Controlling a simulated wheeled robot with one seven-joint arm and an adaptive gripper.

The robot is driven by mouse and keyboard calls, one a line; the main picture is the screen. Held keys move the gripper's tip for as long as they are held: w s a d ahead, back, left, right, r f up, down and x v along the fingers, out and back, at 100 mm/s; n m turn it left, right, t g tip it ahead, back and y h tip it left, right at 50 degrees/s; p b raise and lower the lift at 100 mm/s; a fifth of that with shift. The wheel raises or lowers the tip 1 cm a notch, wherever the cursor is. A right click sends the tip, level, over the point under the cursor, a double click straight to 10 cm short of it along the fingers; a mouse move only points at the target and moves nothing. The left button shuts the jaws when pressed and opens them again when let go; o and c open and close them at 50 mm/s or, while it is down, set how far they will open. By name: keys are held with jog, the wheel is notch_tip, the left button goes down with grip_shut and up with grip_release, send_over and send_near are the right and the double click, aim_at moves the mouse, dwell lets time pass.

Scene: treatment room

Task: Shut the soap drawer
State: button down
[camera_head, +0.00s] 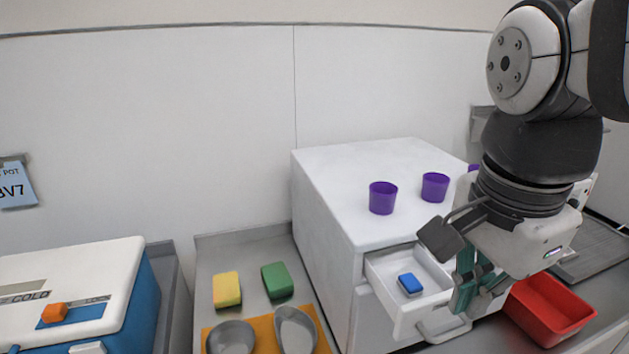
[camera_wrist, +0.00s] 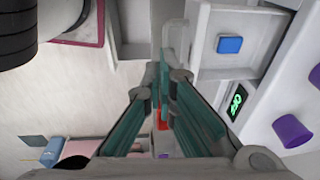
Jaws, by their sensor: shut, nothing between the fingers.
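The soap drawer (camera_head: 402,325) is pulled out of the upper part of the white cabinet (camera_head: 330,235). A blue soap block (camera_head: 410,284) lies inside it. In the wrist view the open drawer (camera_wrist: 208,60) and the blue block (camera_wrist: 230,45) show at the upper right. A pale handle (camera_head: 444,332) shows at the drawer's front. My gripper (camera_head: 462,300) is shut and empty, just right of the drawer's front. In the wrist view its fingers (camera_wrist: 162,85) meet beside the drawer front and handle; I cannot tell whether they touch it.
Several purple cups (camera_head: 383,198) stand on the cabinet top. A red bin (camera_head: 549,309) sits to the right, below my gripper. To the left are a yellow sponge (camera_head: 227,290), a green sponge (camera_head: 277,280), metal dishes (camera_head: 231,339) and a blue-and-white cooler (camera_head: 75,290).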

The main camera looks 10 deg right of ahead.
notch_tip(320, 180, down, 7)
jog(key=m+g, duration=0.5)
jog(key=m, duration=1.2)
jog(key=shift+s+d+r+m+p, duration=0.15)
jog(key=shift+s+d+m+p, duration=0.15)
jog(key=shift+s+m, duration=0.1)
jog(key=shift+w, duration=0.1)
